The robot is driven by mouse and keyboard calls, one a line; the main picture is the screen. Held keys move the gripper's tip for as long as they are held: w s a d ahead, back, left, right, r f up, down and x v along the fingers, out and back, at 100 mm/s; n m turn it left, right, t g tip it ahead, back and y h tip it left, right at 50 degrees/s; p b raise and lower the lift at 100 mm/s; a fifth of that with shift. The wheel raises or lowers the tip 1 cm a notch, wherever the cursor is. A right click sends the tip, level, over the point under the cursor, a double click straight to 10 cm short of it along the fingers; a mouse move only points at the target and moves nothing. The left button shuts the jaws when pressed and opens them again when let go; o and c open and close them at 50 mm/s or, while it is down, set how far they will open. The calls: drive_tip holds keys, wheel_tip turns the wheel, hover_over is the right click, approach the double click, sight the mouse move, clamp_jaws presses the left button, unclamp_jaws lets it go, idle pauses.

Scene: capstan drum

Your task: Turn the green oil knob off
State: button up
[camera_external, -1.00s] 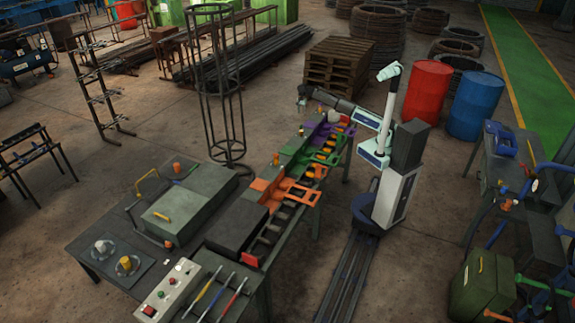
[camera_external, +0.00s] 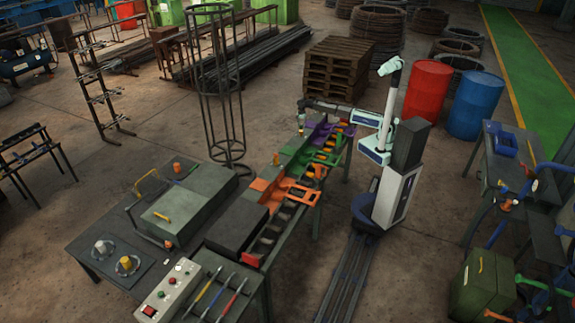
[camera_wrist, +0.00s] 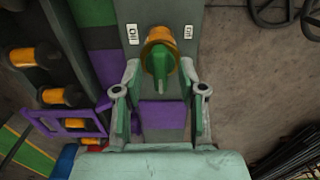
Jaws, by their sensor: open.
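The green knob (camera_wrist: 160,72) sits on a round orange base (camera_wrist: 160,45) in the upper middle of the wrist view. Its green grip bar runs roughly up and down in that picture. My gripper (camera_wrist: 160,92) is open and empty, with one finger on each side of the knob. The fingertips are near the knob's lower end, with clear gaps on both sides. In the external view my gripper (camera_external: 301,124) points down over the back of the coloured bench row. The knob is too small to make out clearly there.
Two white labels (camera_wrist: 131,35) flank the orange base on the grey panel. A purple bracket (camera_wrist: 65,123) and several orange rollers (camera_wrist: 62,96) lie left of the knob in the wrist view. Bare floor lies to its right.

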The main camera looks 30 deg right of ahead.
clamp_jaws()
drive_tip(key=shift+n, duration=0.3)
drive_tip(key=n+b, duration=0.1)
drive_tip(key=n, duration=0.2)
drive_tip(key=shift+f, duration=0.1)
drive_tip(key=n+b, duration=0.1)
drive_tip(key=n, duration=0.8)
drive_tip(key=shift+b, duration=0.4)
drive_tip(key=n, duration=0.5)
drive_tip(key=shift+n, duration=0.3)
